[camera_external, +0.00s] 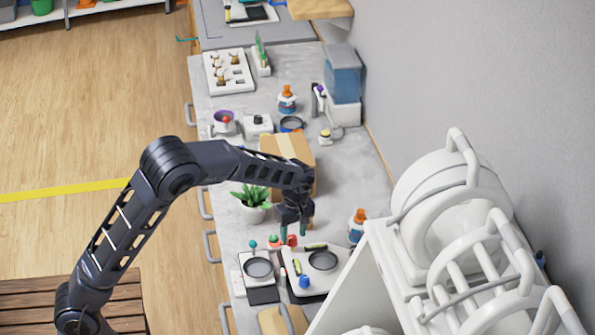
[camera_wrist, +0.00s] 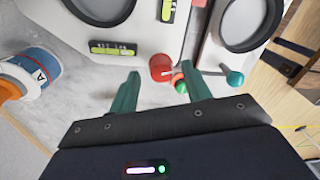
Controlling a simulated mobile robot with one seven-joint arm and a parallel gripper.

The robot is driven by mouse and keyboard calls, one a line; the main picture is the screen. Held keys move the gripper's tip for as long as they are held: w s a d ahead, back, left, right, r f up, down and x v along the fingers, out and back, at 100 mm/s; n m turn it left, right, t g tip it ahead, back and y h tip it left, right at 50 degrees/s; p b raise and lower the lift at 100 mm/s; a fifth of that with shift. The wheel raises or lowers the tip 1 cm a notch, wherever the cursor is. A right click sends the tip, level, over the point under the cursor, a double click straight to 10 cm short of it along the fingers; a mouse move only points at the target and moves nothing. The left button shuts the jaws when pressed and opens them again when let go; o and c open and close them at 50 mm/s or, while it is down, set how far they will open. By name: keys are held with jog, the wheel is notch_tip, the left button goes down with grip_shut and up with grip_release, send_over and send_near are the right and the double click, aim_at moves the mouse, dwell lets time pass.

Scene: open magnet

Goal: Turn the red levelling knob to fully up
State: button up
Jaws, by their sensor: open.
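The red levelling knob (camera_wrist: 162,67) sits at the corner of a white device (camera_wrist: 150,35) with a dark round plate and green displays. In the external view the red knob (camera_external: 292,240) shows at the device's far edge, just under my gripper (camera_external: 292,228). In the wrist view my gripper (camera_wrist: 161,83) is open, with one green finger on each side of the knob's line. The knob appears ahead of the gap, slightly past the fingertips; I cannot tell whether either finger touches it. The same device (camera_external: 323,286) carries a blue knob (camera_external: 304,282) at its near side.
A second white device with a teal knob (camera_wrist: 235,78) stands close on the right in the wrist view. A small green and orange thing (camera_wrist: 181,84) lies beside the red knob. An orange-capped bottle (camera_wrist: 28,74), a potted plant (camera_external: 252,203) and a cardboard box (camera_external: 303,150) are nearby.

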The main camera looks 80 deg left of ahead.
aim_at(294, 238)
notch_tip(294, 238, up, 9)
jog(key=shift+w, duration=0.2)
dwell(0.3)
jog(key=shift+r, duration=0.1)
jog(key=s+d+r+m+t+h, duration=0.1)
jog(key=s+d+r+m, duration=0.4)
jog(key=s+d+r, duration=0.4)
jog(key=s+d+r+m+t, duration=0.1)
jog(key=s+d+r+m, duration=0.4)
jog(key=s, duration=0.5)
jog(key=s+d+m+t, duration=0.1)
jog(key=s+d+m, duration=0.2)
jog(key=s, duration=0.4)
jog(key=s+d+f+m+t, duration=0.1)
jog(key=s+d+m, duration=0.3)
jog(key=s, duration=0.4)
jog(key=s+d+m+t+y, duration=0.1)
jog(key=s+d+m, duration=0.3)
jog(key=s, duration=0.4)
jog(key=shift+d+f+m, duration=0.2)
jog(key=shift+f+m, duration=0.15)
jog(key=shift+m, duration=0.05)
